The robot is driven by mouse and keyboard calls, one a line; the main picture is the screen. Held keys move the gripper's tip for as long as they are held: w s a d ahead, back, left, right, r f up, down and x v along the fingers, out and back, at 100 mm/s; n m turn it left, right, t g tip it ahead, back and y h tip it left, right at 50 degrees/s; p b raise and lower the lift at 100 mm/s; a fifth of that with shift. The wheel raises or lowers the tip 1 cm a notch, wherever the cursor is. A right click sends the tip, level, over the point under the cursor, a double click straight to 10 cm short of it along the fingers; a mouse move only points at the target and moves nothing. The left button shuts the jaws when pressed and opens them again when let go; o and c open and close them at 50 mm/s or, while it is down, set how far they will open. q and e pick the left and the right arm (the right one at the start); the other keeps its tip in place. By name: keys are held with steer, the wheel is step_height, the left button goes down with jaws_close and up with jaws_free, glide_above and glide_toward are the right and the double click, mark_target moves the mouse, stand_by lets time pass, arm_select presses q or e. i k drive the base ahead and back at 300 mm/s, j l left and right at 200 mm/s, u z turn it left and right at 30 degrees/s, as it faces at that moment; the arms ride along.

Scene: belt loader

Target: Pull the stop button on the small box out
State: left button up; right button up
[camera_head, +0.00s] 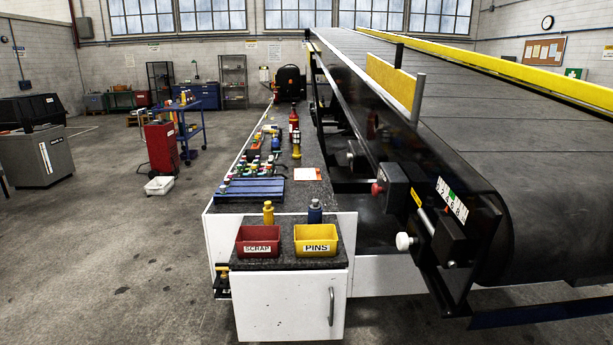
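A red stop button (377,189) sticks out to the left from a small dark box (397,184). The box is mounted on the side of the belt loader, near its lower end. From here I cannot tell whether the button is pressed in or out. Neither of my grippers shows in the head view.
The belt (530,150) slopes away at the right. Below the box are a white knob (404,241) and a dark housing (449,238). A cabinet (290,307) with a red SCRAP bin (258,240) and a yellow PINS bin (316,239) stands left.

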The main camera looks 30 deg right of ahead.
mark_target(375, 190)
steer(key=i+j+z, duration=0.1)
steer(key=i+z, duration=0.2)
steer(key=i, duration=0.2)
steer(key=i+j+z, duration=0.3)
steer(key=i, duration=0.25)
steer(key=i+j+z, duration=0.3)
steer(key=i, duration=0.15)
